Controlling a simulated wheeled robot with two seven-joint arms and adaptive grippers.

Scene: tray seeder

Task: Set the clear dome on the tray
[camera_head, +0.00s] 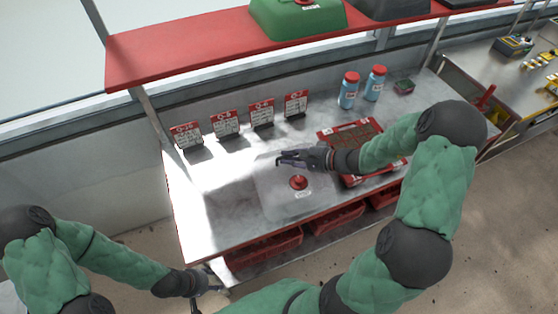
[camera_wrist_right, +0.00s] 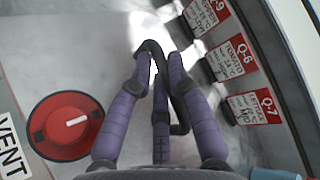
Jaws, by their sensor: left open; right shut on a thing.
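The clear dome (camera_head: 275,200) is a see-through, pale cover with a red vent knob (camera_head: 299,182), at the middle of the bench, left of the tray. In the right wrist view the knob (camera_wrist_right: 66,124) is beside the fingers. My right gripper (camera_head: 284,160) is over the dome, shut on a thin dark bar that looks like the dome's handle. Whether the dome rests on the bench or hangs just above it, I cannot tell. The tray (camera_head: 345,131), red-edged with brown cells, is partly hidden by my right arm. My left gripper (camera_head: 212,292) is open and empty at the bench's front left corner.
Several red-topped label cards (camera_head: 226,124) stand along the back of the bench. Two blue bottles with red caps (camera_head: 348,90) stand behind the tray. A red shelf (camera_head: 180,47) with a green dome (camera_head: 297,20) hangs above. Red bins (camera_head: 265,249) sit below. The bench's left part is clear.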

